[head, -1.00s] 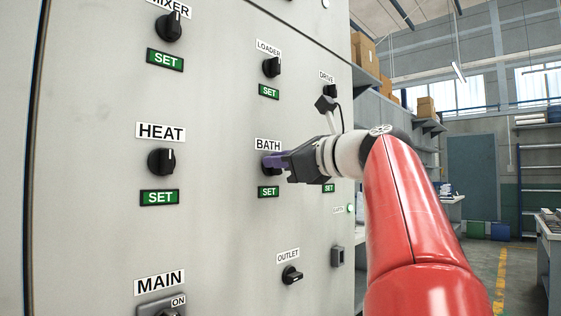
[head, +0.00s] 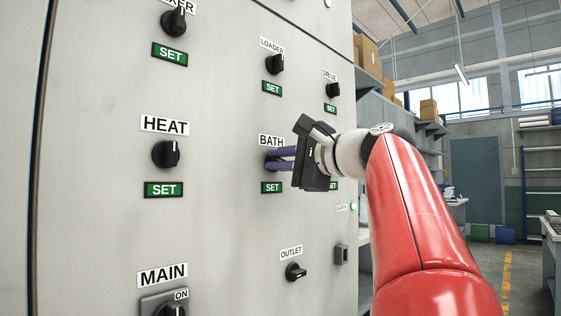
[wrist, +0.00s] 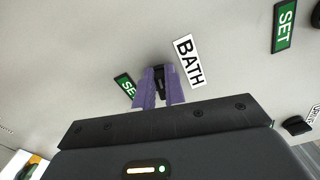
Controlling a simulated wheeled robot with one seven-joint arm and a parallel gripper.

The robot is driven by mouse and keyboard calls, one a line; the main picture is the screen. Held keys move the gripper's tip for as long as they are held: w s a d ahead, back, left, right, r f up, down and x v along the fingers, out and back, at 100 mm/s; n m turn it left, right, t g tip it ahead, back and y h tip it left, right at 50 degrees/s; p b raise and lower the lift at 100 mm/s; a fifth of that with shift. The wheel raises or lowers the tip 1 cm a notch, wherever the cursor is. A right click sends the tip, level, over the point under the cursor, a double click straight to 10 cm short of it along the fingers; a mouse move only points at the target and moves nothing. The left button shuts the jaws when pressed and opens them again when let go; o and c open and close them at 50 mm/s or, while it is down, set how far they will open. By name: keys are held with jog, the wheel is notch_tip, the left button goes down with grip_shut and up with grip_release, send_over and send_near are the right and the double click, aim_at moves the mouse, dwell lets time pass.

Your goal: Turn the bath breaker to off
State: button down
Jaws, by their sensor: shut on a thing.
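The bath breaker is a black rotary knob (wrist: 163,76) on the grey panel, below the BATH label (head: 271,141) and above a green SET plate (head: 271,188). My gripper (head: 276,158) is at the panel with its purple fingers around this knob. In the wrist view the two fingers (wrist: 160,82) are shut on it, one on each side. The BATH label also shows there (wrist: 188,60), tilted in the picture. The fingers hide most of the knob in the head view.
Around it on the panel are the HEAT knob (head: 166,154), LOADER knob (head: 275,65), DRIVE knob (head: 333,91) and OUTLET knob (head: 295,272). The MAIN switch (head: 170,308) is at lower left. The workshop floor at right looks partly open.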

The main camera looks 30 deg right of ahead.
jog(key=shift+f+n, duration=0.2)
jog(key=shift+n, duration=0.9)
jog(key=c, duration=1.5)
grip_release()
jog(key=shift+o, duration=0.2)
jog(key=v, duration=0.7)
jog(key=shift+s+b, duration=0.35)
jog(key=shift+s, duration=0.05)
jog(key=shift+d, duration=0.1)
